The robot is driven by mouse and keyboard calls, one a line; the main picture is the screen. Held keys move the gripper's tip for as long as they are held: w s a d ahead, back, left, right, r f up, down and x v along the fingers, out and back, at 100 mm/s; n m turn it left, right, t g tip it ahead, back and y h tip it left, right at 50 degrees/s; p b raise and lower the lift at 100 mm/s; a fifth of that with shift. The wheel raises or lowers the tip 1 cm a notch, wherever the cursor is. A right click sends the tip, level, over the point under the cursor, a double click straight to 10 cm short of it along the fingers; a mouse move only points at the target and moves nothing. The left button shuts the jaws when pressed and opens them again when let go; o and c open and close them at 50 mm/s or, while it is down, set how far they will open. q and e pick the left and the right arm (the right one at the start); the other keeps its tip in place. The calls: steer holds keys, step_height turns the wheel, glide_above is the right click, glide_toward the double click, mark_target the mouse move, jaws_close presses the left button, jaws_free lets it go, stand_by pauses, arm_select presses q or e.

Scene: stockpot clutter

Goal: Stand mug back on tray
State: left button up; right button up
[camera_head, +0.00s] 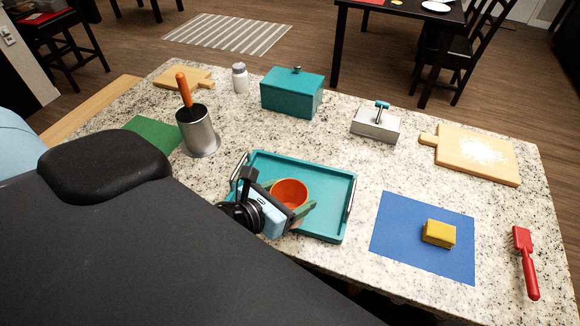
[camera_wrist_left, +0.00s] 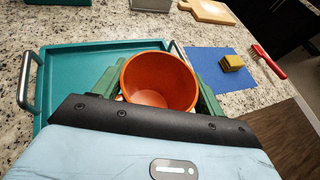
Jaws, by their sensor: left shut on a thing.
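The orange mug (camera_head: 291,192) stands upright, or nearly so, over the teal tray (camera_head: 331,178), with its open mouth facing up. In the left wrist view the mug (camera_wrist_left: 160,80) sits between the two green fingers of my left gripper (camera_wrist_left: 156,92), which is shut on it. In the head view my left gripper (camera_head: 291,208) reaches in from the left over the tray's front part. The mug's base is hidden, so I cannot tell whether it touches the tray. My right gripper is not in view.
A blue mat (camera_head: 397,232) with a yellow sponge (camera_head: 439,233) lies right of the tray, and a red brush (camera_head: 525,262) beyond. A teal box (camera_head: 292,93), a metal holder (camera_head: 198,132) and a cutting board (camera_head: 475,153) stand around. The counter between tray and mat is clear.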

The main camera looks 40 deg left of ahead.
arm_select(q)
steer(key=s+f+m+h, duration=0.2)
steer(key=s, duration=0.3)
steer(key=shift+w+a+f+p, duration=0.15)
steer(key=shift+w+a+f, duration=0.8)
steer(key=shift+w, duration=1.55)
steer(key=shift+w+a+f+p, duration=0.1)
steer(key=shift+w+a+f, duration=0.8)
steer(key=shift+w, duration=1.65)
steer(key=shift+w+a+f+p, duration=0.15)
steer(key=shift+w+a+f, duration=0.8)
steer(key=shift+w, duration=1.55)
steer(key=shift+a+r, duration=0.15)
steer(key=o, duration=1.2)
steer(key=shift+o, duration=0.2)
